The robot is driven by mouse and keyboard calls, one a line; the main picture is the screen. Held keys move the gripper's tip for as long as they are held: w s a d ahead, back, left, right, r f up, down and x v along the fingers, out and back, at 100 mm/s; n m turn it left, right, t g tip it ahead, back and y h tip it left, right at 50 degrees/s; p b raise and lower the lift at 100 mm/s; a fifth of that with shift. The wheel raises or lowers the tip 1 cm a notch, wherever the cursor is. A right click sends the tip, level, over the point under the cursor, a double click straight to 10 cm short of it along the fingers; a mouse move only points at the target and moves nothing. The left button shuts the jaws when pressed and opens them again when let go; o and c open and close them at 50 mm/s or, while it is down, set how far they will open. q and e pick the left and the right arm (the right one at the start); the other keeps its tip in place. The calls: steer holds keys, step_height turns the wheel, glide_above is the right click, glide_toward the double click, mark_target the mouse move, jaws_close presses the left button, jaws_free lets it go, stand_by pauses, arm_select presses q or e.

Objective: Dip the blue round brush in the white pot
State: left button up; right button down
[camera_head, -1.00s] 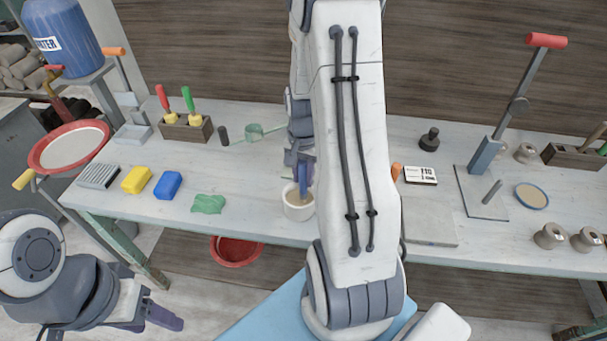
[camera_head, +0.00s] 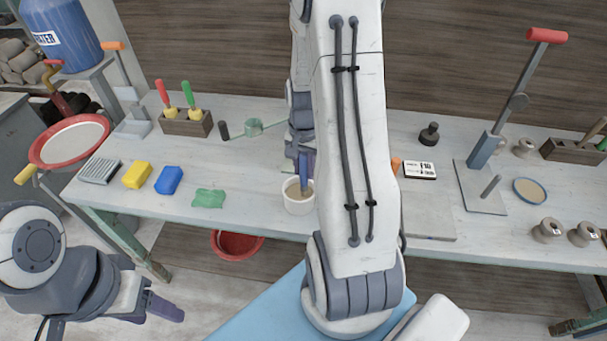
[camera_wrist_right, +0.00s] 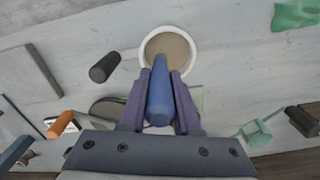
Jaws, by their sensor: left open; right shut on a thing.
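The white pot (camera_head: 299,205) stands near the front edge of the table, with greyish-tan contents. My right gripper (camera_head: 304,160) is above the pot, shut on the blue round brush (camera_wrist_right: 160,97). The brush's blue handle shows between the fingers (camera_wrist_right: 160,92) in the right wrist view, and its far end reaches over the pot (camera_wrist_right: 193,48). In the head view the brush's lower end is inside the pot's opening; how deep it sits is hard to tell. My left gripper (camera_head: 160,303) is open and empty, low at the left in front of the table.
A green cloth (camera_head: 208,198), a blue block (camera_head: 169,180) and a yellow block (camera_head: 138,175) lie left of the pot. A grey board (camera_head: 430,222) lies to its right, behind my right arm. A dark cylinder (camera_wrist_right: 104,68) is close to the pot in the wrist view.

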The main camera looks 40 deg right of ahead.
mark_target(304, 154)
steer(key=shift+r+p, duration=3.35)
steer(key=shift+r, duration=0.75)
steer(key=shift+f, duration=0.1)
